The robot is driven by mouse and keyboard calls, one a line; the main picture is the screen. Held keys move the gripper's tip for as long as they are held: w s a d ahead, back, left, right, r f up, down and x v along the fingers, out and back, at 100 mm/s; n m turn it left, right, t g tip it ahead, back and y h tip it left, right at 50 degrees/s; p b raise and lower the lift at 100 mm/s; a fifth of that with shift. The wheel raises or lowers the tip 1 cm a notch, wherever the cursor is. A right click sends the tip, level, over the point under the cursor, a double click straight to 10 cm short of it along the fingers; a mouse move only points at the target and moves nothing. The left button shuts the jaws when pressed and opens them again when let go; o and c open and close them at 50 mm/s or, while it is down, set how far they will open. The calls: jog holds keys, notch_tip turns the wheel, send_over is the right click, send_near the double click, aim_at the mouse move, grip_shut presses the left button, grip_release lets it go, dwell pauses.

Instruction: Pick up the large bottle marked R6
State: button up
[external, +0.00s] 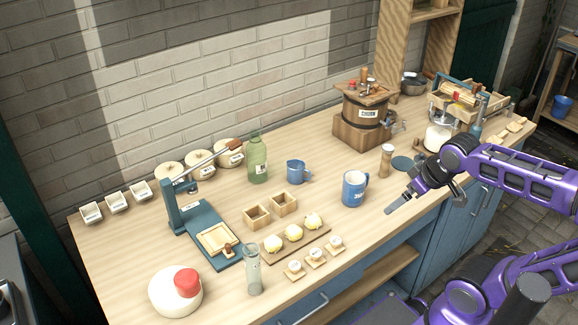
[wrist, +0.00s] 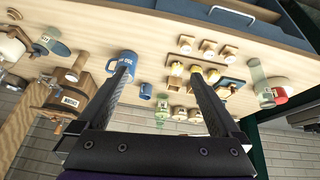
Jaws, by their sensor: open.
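A large green glass bottle (external: 257,160) with a small pale label stands upright at the back of the bench, near the wall. Its marking is too small to read. A green bottle also shows in the wrist view (wrist: 162,108), between my fingers but farther off. A clear, narrow glass bottle (external: 253,272) stands at the front edge; I see no readable mark on it. My gripper (external: 392,207) is open and empty over the bench's front edge, right of the blue mug and well away from both bottles. Its two fingers spread apart in the wrist view (wrist: 158,72).
A blue mug (external: 354,189) and a blue jug (external: 297,171) stand between my gripper and the green bottle. Wooden boxes (external: 257,217), a board of dough pieces (external: 296,240) and a blue press (external: 205,235) lie left. A wooden churn (external: 362,120) stands behind.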

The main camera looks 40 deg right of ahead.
jog(key=w+d+f+n+h+p, duration=0.1)
jog(key=w+d+n+h, duration=0.3)
jog(key=w+d+n, duration=0.6)
jog(key=w+d+f+n+h+p, duration=0.1)
jog(key=w+d+n+h, duration=0.35)
jog(key=d, duration=0.95)
jog(key=m+t+y+b, duration=0.4)
jog(key=t+y+b, duration=0.25)
jog(key=y, duration=0.45)
send_near(263, 155)
jog(key=s+d, duration=0.5)
jog(key=s, duration=0.2)
jog(key=w+a+f+m+t, duration=0.1)
jog(key=w+a+m, duration=0.1)
jog(key=w, duration=0.3)
jog(key=w+a+f+m+t+y+b, duration=0.1)
jog(key=w+a+f+m+t, duration=0.1)
jog(key=w, duration=0.4)
jog(key=w+a+f+m+t+y, duration=0.1)
jog(key=w+a+f+m+t, duration=0.1)
jog(key=w+m, duration=0.2)
jog(key=shift+w+a+m+b, duration=0.15)
jog(key=shift+w+a+m, duration=0.05)
jog(key=shift+w, duration=0.3)
jog(key=shift+w+a+m+b, duration=0.15)
jog(key=shift+w+a, duration=0.05)
jog(key=shift+w, duration=0.25)
jog(key=shift+x, duration=2.7)
jog(key=shift+d+r, duration=0.1)
jog(key=shift+d, duration=0.05)
